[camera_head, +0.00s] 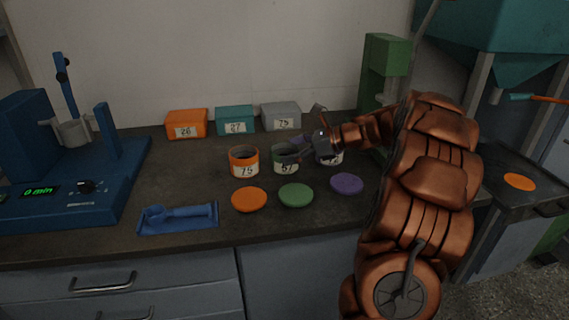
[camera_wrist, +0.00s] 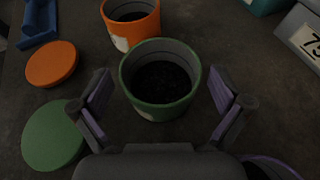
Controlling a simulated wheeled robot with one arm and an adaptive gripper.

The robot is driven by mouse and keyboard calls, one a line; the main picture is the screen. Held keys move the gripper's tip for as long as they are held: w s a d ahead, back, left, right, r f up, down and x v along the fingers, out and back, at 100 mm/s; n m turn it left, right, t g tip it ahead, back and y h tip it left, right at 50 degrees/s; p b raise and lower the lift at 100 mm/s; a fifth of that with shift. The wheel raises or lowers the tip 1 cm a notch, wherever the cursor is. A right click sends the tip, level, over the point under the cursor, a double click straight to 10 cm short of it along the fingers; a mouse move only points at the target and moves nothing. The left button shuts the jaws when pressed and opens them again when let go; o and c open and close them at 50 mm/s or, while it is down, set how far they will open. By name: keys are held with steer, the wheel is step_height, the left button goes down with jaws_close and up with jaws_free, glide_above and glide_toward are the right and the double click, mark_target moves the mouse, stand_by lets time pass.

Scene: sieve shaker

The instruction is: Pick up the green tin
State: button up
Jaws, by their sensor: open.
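The green tin (camera_head: 286,163) stands open and upright on the dark bench, between an orange tin (camera_head: 244,169) and a third tin (camera_head: 327,158) largely hidden by my gripper. In the wrist view the green tin (camera_wrist: 172,104) has dark contents and sits ahead of and between my open fingers. My gripper (camera_wrist: 164,104) is open and empty, with one finger on each side of the tin; I cannot tell whether either touches it. In the head view my gripper (camera_head: 311,141) is partly hidden and comes in from the right.
Orange (camera_head: 249,200), green (camera_head: 296,195) and purple (camera_head: 347,184) lids lie in front of the tins. Orange (camera_head: 187,118), teal (camera_head: 235,113) and grey (camera_head: 281,109) boxes stand behind. A blue tray (camera_head: 178,229) with a tool lies left, beside the blue shaker (camera_head: 60,207).

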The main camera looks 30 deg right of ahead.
steer(key=shift+w+a+f, duration=0.1)
steer(key=shift+w+a, duration=0.15)
steer(key=c, duration=1.2)
